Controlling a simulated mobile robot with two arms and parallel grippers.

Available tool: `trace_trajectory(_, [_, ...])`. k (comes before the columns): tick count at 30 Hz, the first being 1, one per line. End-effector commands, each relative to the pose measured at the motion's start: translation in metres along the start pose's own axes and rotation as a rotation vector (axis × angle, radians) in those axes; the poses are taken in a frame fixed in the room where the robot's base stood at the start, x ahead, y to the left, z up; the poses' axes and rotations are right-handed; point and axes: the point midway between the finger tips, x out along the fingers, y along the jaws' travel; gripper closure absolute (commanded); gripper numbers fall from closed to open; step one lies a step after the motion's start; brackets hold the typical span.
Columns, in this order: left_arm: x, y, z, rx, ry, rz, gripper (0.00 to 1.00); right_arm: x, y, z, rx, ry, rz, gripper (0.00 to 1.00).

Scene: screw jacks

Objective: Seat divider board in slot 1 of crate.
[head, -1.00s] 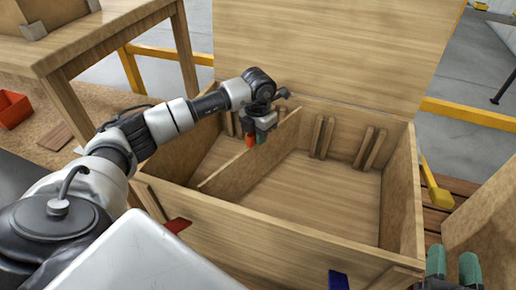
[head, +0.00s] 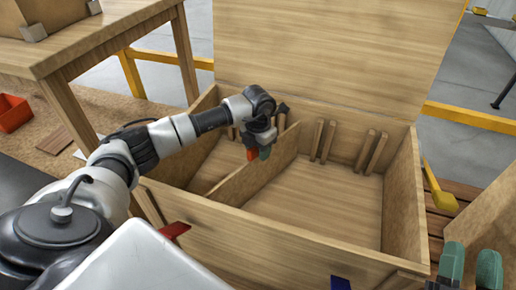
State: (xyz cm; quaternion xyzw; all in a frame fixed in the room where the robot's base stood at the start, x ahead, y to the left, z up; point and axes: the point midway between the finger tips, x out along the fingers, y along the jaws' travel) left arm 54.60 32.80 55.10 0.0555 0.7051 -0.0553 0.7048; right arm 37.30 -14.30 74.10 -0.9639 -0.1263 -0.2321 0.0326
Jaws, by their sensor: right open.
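The open wooden crate (head: 300,235) fills the middle of the head view, its lid raised behind it. The thin wooden divider board (head: 240,182) stands upright inside it, running from the front wall towards the back wall, left of centre. My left gripper (head: 259,152), with one red and one green fingertip, is shut on the board's top edge. Paired wooden strips form slots on the back wall, one pair (head: 322,141) at the middle and another (head: 371,151) further right. The board's far end and its slot are partly hidden by my gripper. My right gripper (head: 470,267) is open and empty at bottom right.
A wooden table (head: 95,35) stands at left, with a red bin (head: 13,112) near it. A yellow-handled tool (head: 438,190) and a wooden panel (head: 485,215) are right of the crate. The crate's right compartment is empty.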

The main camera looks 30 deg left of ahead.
Motion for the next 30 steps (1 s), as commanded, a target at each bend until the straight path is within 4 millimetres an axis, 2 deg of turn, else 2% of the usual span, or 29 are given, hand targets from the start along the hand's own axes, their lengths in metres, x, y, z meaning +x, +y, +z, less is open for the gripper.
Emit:
trace_trajectory(11, [-0.007,0.0,0.0,0.0,-0.002,0.0,0.56,0.001,0.001,0.003,-0.002,-0.04,0.002,0.57])
trace_trajectory(20, [-0.053,0.0,0.0,0.0,-0.003,0.001,0.56,-0.011,0.009,0.041,-0.012,-0.378,0.021,0.57])
trace_trajectory(30, [-0.106,0.0,0.0,0.0,-0.002,0.001,0.56,-0.047,0.017,0.078,-0.018,-0.771,0.045,0.57])
